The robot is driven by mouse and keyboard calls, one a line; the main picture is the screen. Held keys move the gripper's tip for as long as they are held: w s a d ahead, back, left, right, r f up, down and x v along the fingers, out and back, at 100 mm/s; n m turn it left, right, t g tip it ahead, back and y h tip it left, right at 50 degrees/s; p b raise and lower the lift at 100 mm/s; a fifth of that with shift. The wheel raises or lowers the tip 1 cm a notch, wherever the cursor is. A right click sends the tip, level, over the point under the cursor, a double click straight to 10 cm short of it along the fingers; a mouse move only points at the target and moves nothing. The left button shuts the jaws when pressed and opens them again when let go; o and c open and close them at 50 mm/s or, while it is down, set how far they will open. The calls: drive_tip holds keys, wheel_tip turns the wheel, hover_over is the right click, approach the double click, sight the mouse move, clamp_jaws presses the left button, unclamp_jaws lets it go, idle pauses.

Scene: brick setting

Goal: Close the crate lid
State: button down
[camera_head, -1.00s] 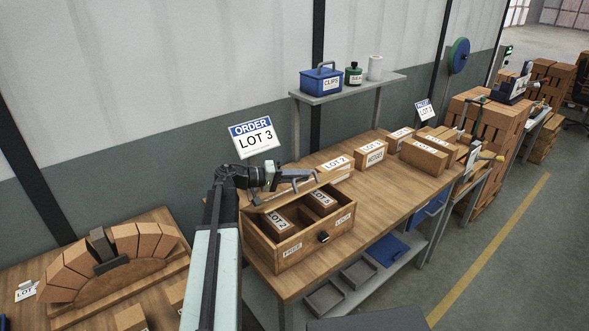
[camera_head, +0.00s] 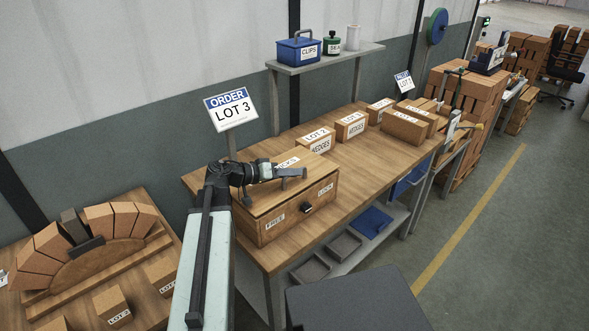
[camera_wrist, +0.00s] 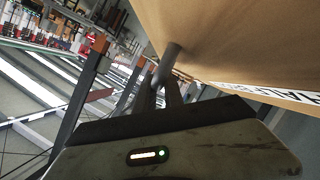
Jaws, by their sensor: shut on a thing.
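The wooden crate (camera_head: 287,222) stands on the workbench, with labels FREE and LOCK and a dark latch (camera_head: 306,209) on its front. Its wooden lid (camera_head: 262,204) lies down over the top, and the crate's inside is hidden. My gripper (camera_head: 280,172) is above the lid, shut on the lid's dark handle (camera_head: 296,173). In the wrist view, my gripper (camera_wrist: 163,92) is at the grey handle (camera_wrist: 168,62), close beside the lid's brown board (camera_wrist: 235,40). Whether the latch is fastened cannot be told.
Boxes marked LOT 2 WEDGES (camera_head: 318,145) and WEDGES (camera_head: 351,127) stand behind the crate. An ORDER LOT 3 sign (camera_head: 231,110) rises at the back left. A brick arch (camera_head: 85,240) is on the left bench. The benchtop (camera_head: 365,158) right of the crate is clear.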

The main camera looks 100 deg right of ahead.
sight(272, 192)
drive_tip(key=shift+s+a+f+b, duration=0.2)
drive_tip(key=shift+f+b, duration=0.25)
drive_tip(key=shift+f, duration=0.3)
drive_tip(key=shift+a+f, duration=0.1)
drive_tip(key=c, duration=1.5)
unclamp_jaws()
drive_tip(key=shift+o, duration=0.2)
drive_tip(key=shift+w, duration=0.15)
drive_tip(key=p+v, duration=0.2)
drive_tip(key=v, duration=0.5)
drive_tip(key=shift+w, duration=0.25)
